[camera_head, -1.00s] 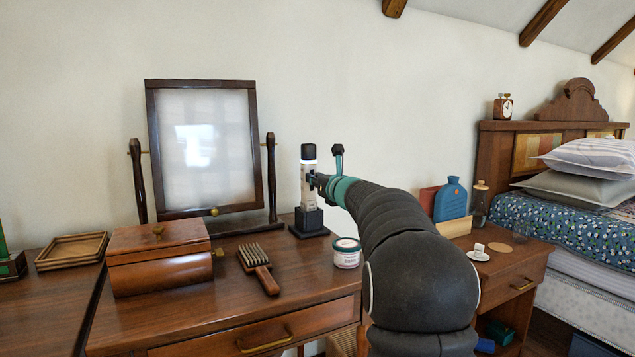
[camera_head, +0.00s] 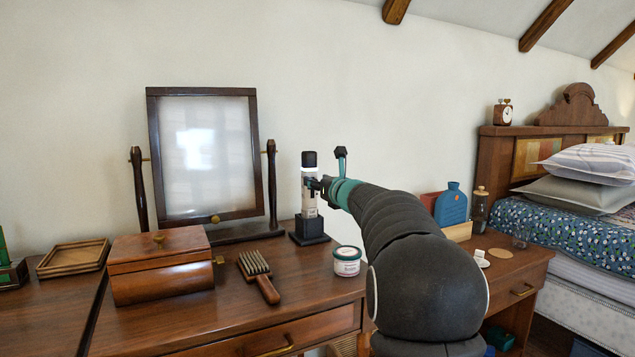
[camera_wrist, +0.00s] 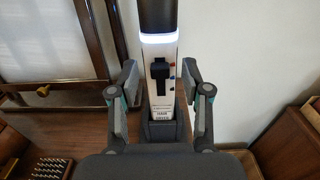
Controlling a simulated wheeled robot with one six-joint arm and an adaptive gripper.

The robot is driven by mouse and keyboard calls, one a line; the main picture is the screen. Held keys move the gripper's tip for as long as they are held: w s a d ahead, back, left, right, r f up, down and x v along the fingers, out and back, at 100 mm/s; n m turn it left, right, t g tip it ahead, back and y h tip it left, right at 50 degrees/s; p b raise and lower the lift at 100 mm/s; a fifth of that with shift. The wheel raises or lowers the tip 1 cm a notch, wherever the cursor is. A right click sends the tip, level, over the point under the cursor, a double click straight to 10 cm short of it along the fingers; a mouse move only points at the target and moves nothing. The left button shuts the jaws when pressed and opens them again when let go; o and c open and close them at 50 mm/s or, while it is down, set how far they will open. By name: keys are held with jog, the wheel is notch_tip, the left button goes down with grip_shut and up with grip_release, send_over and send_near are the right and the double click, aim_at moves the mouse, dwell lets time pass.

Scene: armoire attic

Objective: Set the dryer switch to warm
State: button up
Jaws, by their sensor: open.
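The hair dryer (camera_head: 309,203) stands upright in a dark holder (camera_head: 309,230) on the dresser, right of the mirror. In the wrist view its white body (camera_wrist: 146,55) has a black top with a lit ring. A black switch (camera_wrist: 160,75) is on its front face, with small coloured dots, one of them red (camera_wrist: 172,77), along the right side. I cannot tell which dot the switch is at. My gripper (camera_wrist: 160,72) is open, with one finger on each side of the dryer and visible gaps. It also shows beside the dryer in the head view (camera_head: 317,184).
A white jar (camera_head: 347,262), a brush (camera_head: 258,275) and a wooden box (camera_head: 160,265) sit on the dresser. The mirror (camera_head: 205,155) stands behind. A bedside table (camera_head: 515,265) and the bed are at right.

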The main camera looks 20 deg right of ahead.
jog(key=s, duration=1.1)
jog(key=shift+d, duration=0.2)
jog(key=s+a+f+n+g+y, duration=0.1)
jog(key=s+a+f+n+g, duration=0.1)
jog(key=a, duration=0.5)
jog(key=s+a+f+n+g+y, duration=0.2)
jog(key=s+a+f+n, duration=0.2)
jog(key=s+a+n, duration=0.3)
jog(key=s+a+f+n+g+y, duration=0.1)
jog(key=s+a+f+n+g, duration=0.1)
jog(key=s+a+n, duration=0.3)
jog(key=shift+a+f+n+g+y, duration=0.15)
jog(key=shift+a+f+n+y, duration=0.05)
jog(key=shift+a+n, duration=0.65)
jog(key=shift+a+f+n+g+y, duration=0.15)
jog(key=shift+a+f+n+y, duration=0.05)
jog(key=shift+a+n, duration=0.6)
jog(key=s+f+n+g+h, duration=0.2)
jog(key=s+f+n, duration=0.6)
jog(key=s, duration=0.4)
jog(key=s+f+n+g+h, duration=0.3)
jog(key=s+f+n, duration=0.5)
jog(key=s+n, duration=0.2)
jog(key=shift+s+a+g, duration=0.3)
jog(key=shift+s+g, duration=0.1)
jog(key=shift+s, duration=0.45)
